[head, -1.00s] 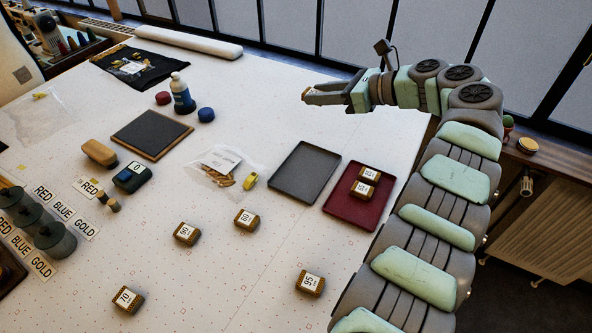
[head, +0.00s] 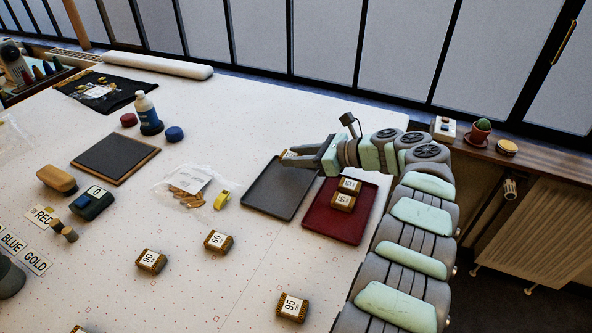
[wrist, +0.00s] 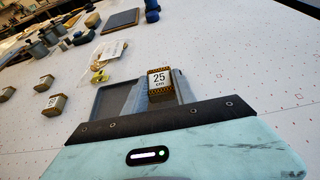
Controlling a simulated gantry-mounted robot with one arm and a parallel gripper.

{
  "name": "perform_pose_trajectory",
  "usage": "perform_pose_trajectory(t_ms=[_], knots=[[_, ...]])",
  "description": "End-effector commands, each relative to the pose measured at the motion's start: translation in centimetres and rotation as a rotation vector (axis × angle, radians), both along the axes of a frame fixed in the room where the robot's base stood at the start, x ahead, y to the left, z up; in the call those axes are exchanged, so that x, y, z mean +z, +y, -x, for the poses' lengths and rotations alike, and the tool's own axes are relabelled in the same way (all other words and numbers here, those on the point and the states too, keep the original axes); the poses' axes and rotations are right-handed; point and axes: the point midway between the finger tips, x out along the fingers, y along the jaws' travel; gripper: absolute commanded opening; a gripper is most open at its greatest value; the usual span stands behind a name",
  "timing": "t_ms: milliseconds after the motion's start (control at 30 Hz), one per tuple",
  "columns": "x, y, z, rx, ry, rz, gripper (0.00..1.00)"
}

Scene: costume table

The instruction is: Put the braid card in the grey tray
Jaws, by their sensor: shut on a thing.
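My gripper (head: 290,156) is shut on a braid card (head: 287,154), a small block with dark, gold-patterned sides. In the wrist view the card (wrist: 160,80) sits between the fingers, and its white label reads 25 cm. The grey tray (head: 270,203) is flat with a low rim and looks empty where visible. In the head view my gripper and the card show over the tray's far edge; their height above it is hard to tell. In the wrist view the tray (wrist: 112,97) lies behind the fingers, which hide part of it.
A dark red tray (head: 330,228) with two cards adjoins the grey tray at right. Cards labelled 60 (head: 218,241), 90 (head: 151,261) and 95 (head: 291,306) lie nearer. A clear bag (head: 188,187) and yellow tape (head: 221,200) lie left of the grey tray.

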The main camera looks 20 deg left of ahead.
Motion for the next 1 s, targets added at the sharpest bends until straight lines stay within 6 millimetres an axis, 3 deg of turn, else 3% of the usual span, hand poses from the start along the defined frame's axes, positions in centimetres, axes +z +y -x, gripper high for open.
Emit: perform_pose_trajectory(t_ms=[267, 700, 733, 833, 1000], knots=[[-3.8, 0.0, 0.0, 0.001, -0.002, -0.001, 0.0], [-4.1, 0.0, 0.0, 0.001, -0.001, -0.001, 0.0], [-4.0, 0.0, 0.0, 0.0, -0.001, -0.001, 0.34], [-4.0, 0.0, 0.0, 0.001, -0.001, -0.001, 0.41], [-3.9, 0.0, 0.0, 0.001, -0.001, -0.001, 0.41]])
